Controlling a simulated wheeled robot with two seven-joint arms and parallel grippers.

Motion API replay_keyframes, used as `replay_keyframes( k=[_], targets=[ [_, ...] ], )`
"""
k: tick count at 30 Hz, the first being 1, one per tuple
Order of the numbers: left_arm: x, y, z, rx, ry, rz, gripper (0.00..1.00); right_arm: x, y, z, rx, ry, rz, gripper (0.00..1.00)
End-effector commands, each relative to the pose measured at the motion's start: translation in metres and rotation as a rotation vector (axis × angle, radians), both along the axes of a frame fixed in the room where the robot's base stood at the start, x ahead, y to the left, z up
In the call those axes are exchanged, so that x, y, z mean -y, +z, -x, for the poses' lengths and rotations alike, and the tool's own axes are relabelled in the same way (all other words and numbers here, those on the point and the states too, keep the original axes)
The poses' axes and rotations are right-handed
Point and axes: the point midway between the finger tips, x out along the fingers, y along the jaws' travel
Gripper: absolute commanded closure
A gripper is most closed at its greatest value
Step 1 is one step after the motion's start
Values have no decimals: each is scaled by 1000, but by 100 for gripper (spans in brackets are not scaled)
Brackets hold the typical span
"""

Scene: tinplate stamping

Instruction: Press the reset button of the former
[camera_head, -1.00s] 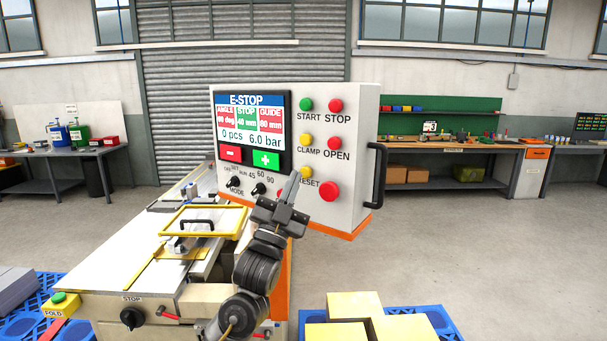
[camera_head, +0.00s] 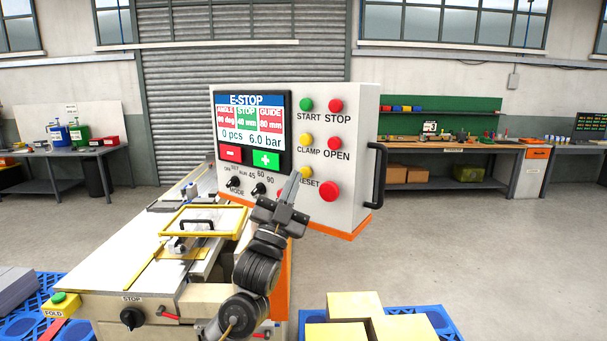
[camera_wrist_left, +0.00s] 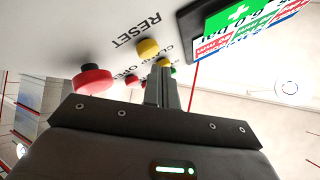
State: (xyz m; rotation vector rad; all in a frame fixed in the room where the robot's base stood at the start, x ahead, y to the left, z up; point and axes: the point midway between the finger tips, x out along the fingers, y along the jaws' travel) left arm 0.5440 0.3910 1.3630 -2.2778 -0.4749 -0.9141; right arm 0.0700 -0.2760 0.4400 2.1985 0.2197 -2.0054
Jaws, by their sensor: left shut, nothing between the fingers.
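The former's control panel (camera_head: 361,150) faces me in the head view. Its yellow reset button (camera_head: 306,173) sits above the RESET label, left of a large red button (camera_head: 329,191). My left gripper (camera_head: 295,175) is shut and empty, its fingertips just left of the reset button and partly over the label. In the left wrist view the yellow reset button (camera_wrist_left: 148,48) shows beside the RESET lettering, just beyond the shut left fingertips (camera_wrist_left: 160,70). I cannot tell whether the tips touch the panel. The large red button (camera_wrist_left: 92,80) stands to the left there. My right gripper is not in view.
The screen (camera_head: 252,130) reads E-STOP. Green START (camera_head: 306,104), red STOP (camera_head: 336,105), yellow CLAMP (camera_head: 306,140) and red OPEN (camera_head: 334,143) buttons sit higher. A black handle (camera_head: 380,175) juts out at right. Mode knobs (camera_head: 258,189) are left of the gripper.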

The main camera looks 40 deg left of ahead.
Motion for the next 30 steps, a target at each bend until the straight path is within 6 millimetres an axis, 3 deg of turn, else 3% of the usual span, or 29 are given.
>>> replay_keyframes(
  k=[30],
  targets=[
    [0, 0, -9, 0, 0, 0, 100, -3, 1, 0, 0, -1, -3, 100]
  ],
)
